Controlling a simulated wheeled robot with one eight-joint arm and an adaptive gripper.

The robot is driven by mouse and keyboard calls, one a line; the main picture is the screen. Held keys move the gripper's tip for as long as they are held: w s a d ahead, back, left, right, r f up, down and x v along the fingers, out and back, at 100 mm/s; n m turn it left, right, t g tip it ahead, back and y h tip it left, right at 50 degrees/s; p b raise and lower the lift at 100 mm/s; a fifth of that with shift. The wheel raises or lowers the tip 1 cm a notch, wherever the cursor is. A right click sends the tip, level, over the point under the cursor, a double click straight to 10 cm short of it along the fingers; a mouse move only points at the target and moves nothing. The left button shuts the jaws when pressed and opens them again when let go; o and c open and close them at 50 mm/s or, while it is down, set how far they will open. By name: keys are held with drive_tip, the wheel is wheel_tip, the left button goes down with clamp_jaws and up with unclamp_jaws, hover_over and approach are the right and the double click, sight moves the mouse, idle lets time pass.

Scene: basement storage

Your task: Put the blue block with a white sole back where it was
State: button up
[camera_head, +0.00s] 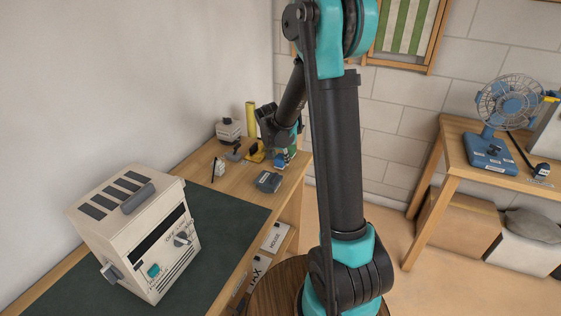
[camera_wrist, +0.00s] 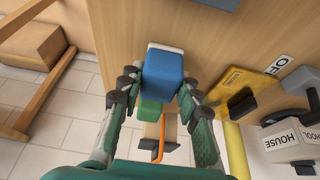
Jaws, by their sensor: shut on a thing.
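The blue block (camera_wrist: 165,68) is between the fingertips of my gripper (camera_wrist: 160,86) in the wrist view. A thin pale band shows along one edge of it. My gripper is shut on it from both sides. In the head view the block (camera_head: 281,161) shows small and blue below my gripper (camera_head: 283,152), near the far right edge of the wooden workbench (camera_head: 232,182). I cannot tell whether it touches the bench top. A green thing (camera_wrist: 150,107) shows just behind the block in the wrist view, partly hidden.
A dark grey box (camera_head: 268,181) lies on the bench in front of my gripper. A yellow cylinder (camera_head: 251,119), a yellow item (camera_head: 255,153) and a pale labelled box (camera_head: 228,130) stand close by. A large cream device (camera_head: 140,235) stands on the green mat (camera_head: 228,225).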

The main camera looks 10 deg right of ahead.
drive_tip(key=shift+f, duration=0.5)
drive_tip(key=o, duration=1.2)
drive_tip(key=shift+f, duration=0.1)
drive_tip(key=v, duration=1.2)
drive_tip(key=s+d+f+n+y, duration=0.1)
drive_tip(key=s+d+f+n, duration=0.1)
drive_tip(key=s, duration=0.6)
drive_tip(key=s+d+f+n, duration=0.2)
drive_tip(key=s+f, duration=0.1)
drive_tip(key=s, duration=0.5)
drive_tip(key=s+d+f+n+y, duration=0.1)
drive_tip(key=s+d+f+n, duration=0.1)
drive_tip(key=s, duration=0.7)
drive_tip(key=shift+s+d+f+n+y, duration=0.1)
drive_tip(key=shift+d+f+n+y, duration=0.2)
drive_tip(key=shift+d+f+n, duration=0.15)
drive_tip(key=shift+a, duration=0.1)
